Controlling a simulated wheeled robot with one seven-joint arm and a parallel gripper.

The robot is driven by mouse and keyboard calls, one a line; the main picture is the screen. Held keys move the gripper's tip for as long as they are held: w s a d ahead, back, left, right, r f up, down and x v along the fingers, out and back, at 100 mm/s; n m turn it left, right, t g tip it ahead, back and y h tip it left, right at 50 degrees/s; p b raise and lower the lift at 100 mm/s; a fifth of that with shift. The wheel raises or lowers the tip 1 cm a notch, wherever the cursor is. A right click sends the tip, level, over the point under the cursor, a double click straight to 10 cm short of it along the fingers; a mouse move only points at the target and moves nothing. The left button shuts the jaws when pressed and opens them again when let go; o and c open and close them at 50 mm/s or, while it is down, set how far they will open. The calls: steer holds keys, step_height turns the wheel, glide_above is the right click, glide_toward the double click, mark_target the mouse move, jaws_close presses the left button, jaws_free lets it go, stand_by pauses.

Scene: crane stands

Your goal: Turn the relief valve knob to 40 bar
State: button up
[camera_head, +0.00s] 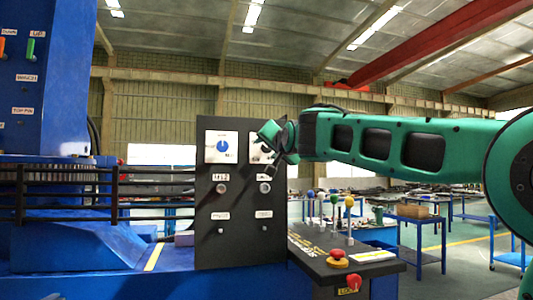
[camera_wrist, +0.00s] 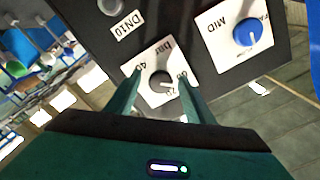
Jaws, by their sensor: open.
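The relief valve knob (camera_wrist: 159,82) is dark, on a white dial plate marked "bar", with "40" at the left and what looks like "80" at the right in the wrist view. Its pale pointer mark points toward the right side of that view; the exact reading is too small to tell. My gripper (camera_wrist: 160,76) is open, with one green finger on each side of the knob. I cannot tell whether the fingers touch it. In the head view my gripper (camera_head: 272,148) is at the upper right of the dark panel (camera_head: 241,215) and hides most of that dial.
A blue knob (camera_head: 222,146) on a white plate, labelled "MID" in the wrist view (camera_wrist: 247,32), sits beside the dial. Below are small panel controls (camera_head: 264,188). A console (camera_head: 345,262) with colored levers and a red button (camera_head: 336,254) stands at lower right.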

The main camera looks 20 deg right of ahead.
steer(key=shift+c, duration=0.6)
steer(key=c, duration=0.9)
steer(key=shift+n, duration=0.3)
steer(key=n, duration=0.3)
steer(key=shift+f, duration=0.1)
steer(key=n, duration=0.3)
steer(key=shift+n, duration=0.3)
steer(key=n, duration=0.6)
steer(key=shift+f+n, duration=0.1)
steer(key=shift+n, duration=0.3)
